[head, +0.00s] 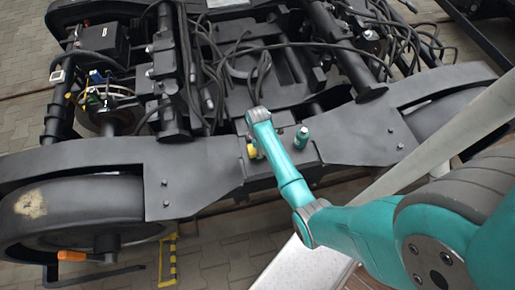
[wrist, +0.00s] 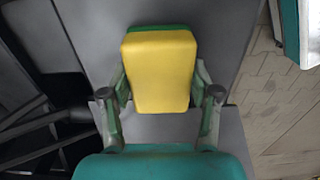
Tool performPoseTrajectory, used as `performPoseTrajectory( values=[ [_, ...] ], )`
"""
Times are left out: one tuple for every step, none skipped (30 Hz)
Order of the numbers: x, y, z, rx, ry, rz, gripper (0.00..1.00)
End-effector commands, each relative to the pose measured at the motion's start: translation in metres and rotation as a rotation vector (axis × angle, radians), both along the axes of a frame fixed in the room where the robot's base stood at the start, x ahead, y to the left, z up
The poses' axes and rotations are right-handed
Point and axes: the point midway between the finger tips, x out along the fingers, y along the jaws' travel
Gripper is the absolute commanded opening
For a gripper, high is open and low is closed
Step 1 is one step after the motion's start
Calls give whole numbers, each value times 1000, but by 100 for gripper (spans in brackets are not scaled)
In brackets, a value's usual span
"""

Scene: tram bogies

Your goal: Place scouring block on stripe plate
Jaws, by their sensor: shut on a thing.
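The scouring block (wrist: 160,72), yellow with a green layer along its far edge, is between the two fingers of my gripper (wrist: 161,97) in the wrist view. My gripper is shut on it. The grey metal of the bogie frame shows behind the block. In the head view the block (head: 252,151) is a small yellow patch at the end of my arm, over the middle of the dark frame beam (head: 215,165); my gripper is mostly hidden there. A yellow-and-black striped piece (head: 168,261) lies low at the left on the paving; I cannot tell if it is the stripe plate.
Wheels (head: 80,215) sit under the beam ends. Cables and machinery fill the bogie's middle (head: 260,65). An orange-ended rod (head: 72,256) is near the left wheel. A pale surface (head: 305,266) is at the bottom.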

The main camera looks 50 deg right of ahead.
Motion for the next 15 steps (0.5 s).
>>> performPoseTrajectory(
  values=[
    [0,0,-3,0,0,0,27],
    [0,0,-4,-1,-1,0,27],
    [0,0,-4,-1,-1,0,27],
    [0,0,-4,-1,-2,0,27],
    [0,0,-4,-1,-2,0,27],
    [0,0,-4,-1,-2,0,27],
    [0,0,-4,-1,-2,0,27],
    [0,0,-4,-1,-1,0,27],
    [0,0,-4,-1,-1,0,27],
    [0,0,-4,-1,-1,0,27],
    [0,0,-5,-1,-1,0,27],
    [0,0,-6,-1,-1,0,27],
    [0,0,-7,-1,-1,0,27],
    [0,0,-6,-1,-1,0,69],
    [0,0,-6,-1,-1,0,79]
  ],
)
